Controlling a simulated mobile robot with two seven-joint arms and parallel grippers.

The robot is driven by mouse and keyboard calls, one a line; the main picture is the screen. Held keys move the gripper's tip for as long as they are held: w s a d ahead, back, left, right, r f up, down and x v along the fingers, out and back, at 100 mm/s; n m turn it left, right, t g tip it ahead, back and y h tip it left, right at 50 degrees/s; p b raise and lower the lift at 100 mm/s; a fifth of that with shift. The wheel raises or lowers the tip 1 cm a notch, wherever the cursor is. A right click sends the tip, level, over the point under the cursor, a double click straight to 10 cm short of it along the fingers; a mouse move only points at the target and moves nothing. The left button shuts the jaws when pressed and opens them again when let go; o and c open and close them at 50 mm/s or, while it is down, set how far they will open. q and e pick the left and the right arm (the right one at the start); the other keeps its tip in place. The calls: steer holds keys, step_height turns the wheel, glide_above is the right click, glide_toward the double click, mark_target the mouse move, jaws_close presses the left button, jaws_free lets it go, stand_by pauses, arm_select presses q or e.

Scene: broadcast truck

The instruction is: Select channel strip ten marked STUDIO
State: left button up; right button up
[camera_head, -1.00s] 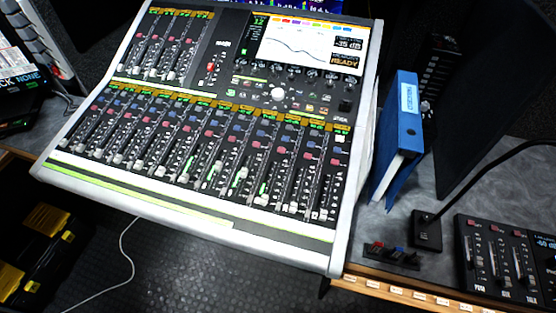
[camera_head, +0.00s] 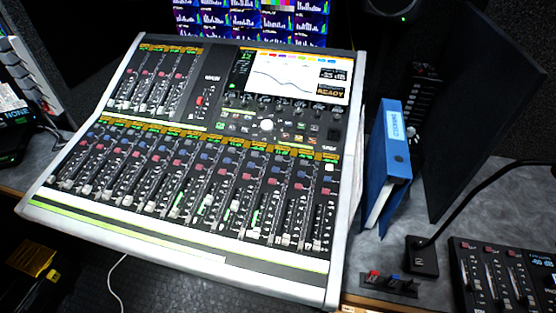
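The mixing console (camera_head: 330,180) fills the middle of the head view, tilted on the desk, with a white frame. Its lower bank is a row of several channel strips (camera_head: 185,180) with faders, red and blue buttons and small amber and green labels along the top. The label text is too small to read, so I cannot tell which strip is marked STUDIO. The console's screen (camera_head: 300,77) at upper right shows a curve, a level in dB and the word READY. Neither of my grippers is in view.
A blue binder (camera_head: 391,160) stands just right of the console. Monitors (camera_head: 250,22) are behind. Yellow-black cases (camera_head: 35,260) lie low at left.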

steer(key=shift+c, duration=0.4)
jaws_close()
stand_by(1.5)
